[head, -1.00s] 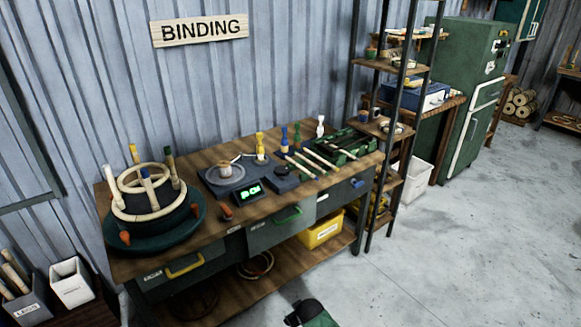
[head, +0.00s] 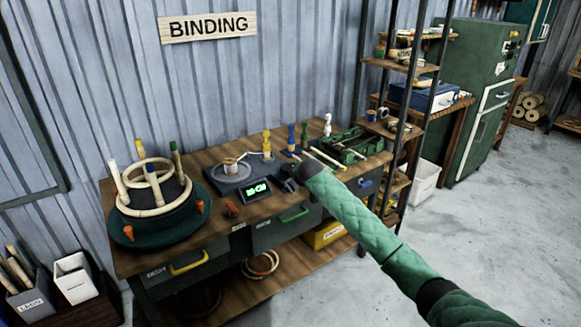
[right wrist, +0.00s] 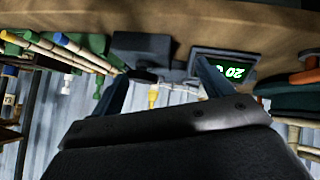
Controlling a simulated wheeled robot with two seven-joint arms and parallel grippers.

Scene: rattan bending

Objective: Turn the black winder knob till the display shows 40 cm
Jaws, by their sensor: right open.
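My right gripper (head: 290,180) is at the front of the workbench, right of the small black display (head: 255,190). In the right wrist view the two fingers of the right gripper (right wrist: 162,85) stand apart with a gap between them. The display (right wrist: 226,66) has green digits, upside down there; a 20 can be made out, the rest is unclear. The black winder knob is hidden behind my gripper in the head view, and I cannot make it out surely among the dark shapes in the wrist view. The winder plate (head: 240,183) lies behind the display. My left gripper is out of view.
A dark green turntable (head: 178,228) with a rattan ring frame stands at the bench's left. A green rack (head: 352,146) with rattan sticks is at the right.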

